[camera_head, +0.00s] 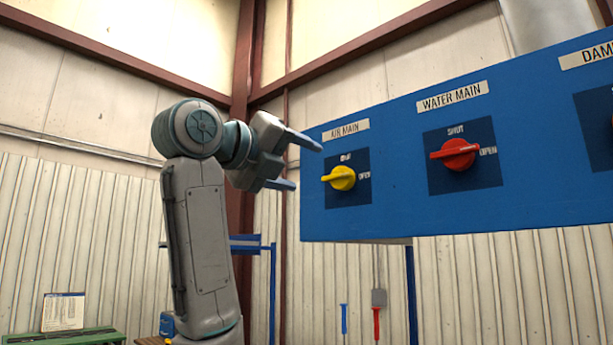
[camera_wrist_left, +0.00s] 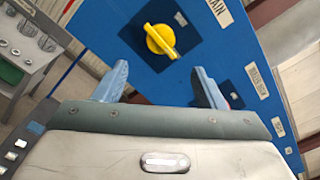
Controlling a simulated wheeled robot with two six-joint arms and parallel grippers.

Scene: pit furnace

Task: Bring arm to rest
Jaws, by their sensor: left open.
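My left gripper (camera_head: 302,164) is raised in front of the left end of the blue panel (camera_head: 400,130). Its two fingers are apart with nothing between them. My right gripper does not show in either view.
A third red knob (camera_head: 611,118) is cut off at the right edge under the DAMPER-like label. A green bench (camera_head: 80,337) with a paper sheet (camera_head: 63,311) stands low at left. A grey table (camera_wrist_left: 30,50) with small items is at the left in the wrist view.

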